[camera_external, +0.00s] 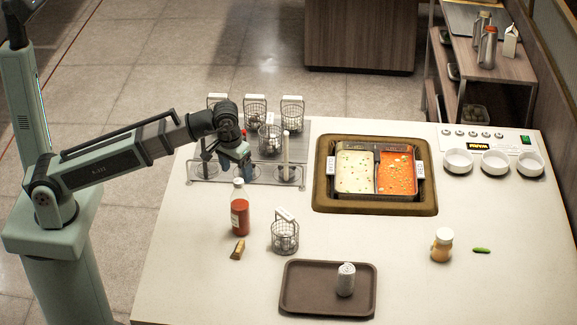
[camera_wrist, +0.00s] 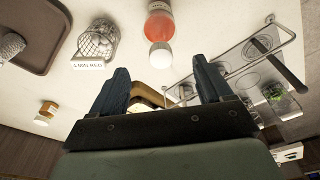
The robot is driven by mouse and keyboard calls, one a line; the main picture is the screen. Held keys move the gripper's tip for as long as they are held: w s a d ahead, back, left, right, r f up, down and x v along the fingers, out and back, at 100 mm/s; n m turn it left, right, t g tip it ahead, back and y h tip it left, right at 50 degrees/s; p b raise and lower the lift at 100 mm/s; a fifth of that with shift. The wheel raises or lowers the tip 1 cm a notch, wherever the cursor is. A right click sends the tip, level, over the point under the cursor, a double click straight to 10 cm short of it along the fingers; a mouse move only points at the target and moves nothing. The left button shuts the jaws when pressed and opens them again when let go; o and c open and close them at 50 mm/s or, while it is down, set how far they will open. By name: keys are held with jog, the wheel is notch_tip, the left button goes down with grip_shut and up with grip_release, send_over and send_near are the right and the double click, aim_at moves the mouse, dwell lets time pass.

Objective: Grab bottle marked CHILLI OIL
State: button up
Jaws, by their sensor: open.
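A clear bottle (camera_external: 240,214) with red contents and a white cap stands upright on the counter, left of the middle. It also shows at the top of the wrist view (camera_wrist: 159,25), with its cap toward me. A smaller jar (camera_external: 441,247) with orange-tan contents and a pale lid stands at the right; it shows at the left of the wrist view (camera_wrist: 45,112). No CHILLI OIL lettering is readable on either. My gripper (camera_external: 236,166) is above the counter, behind and above the red bottle. In the wrist view its fingers (camera_wrist: 162,76) are apart with nothing between them.
A wire basket (camera_external: 285,236) stands right of the red bottle, near a brown piece (camera_external: 237,249). A wire rack with several baskets (camera_external: 291,113) is close to my gripper. A two-part soup pot (camera_external: 376,170) is sunk right of centre.

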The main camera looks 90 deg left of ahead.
aim_at(238, 181)
jog(key=shift+w+a+f, duration=0.1)
jog(key=shift+a+f, duration=0.05)
jog(key=shift+f, duration=1.15)
jog(key=shift+w+a+f, duration=0.1)
jog(key=shift+a+f, duration=0.05)
jog(key=shift+f, duration=1.1)
jog(key=shift+w+a+f, duration=0.1)
jog(key=shift+a+f, duration=0.05)
jog(key=shift+f, duration=1.15)
jog(key=shift+c, duration=0.4)
grip_shut()
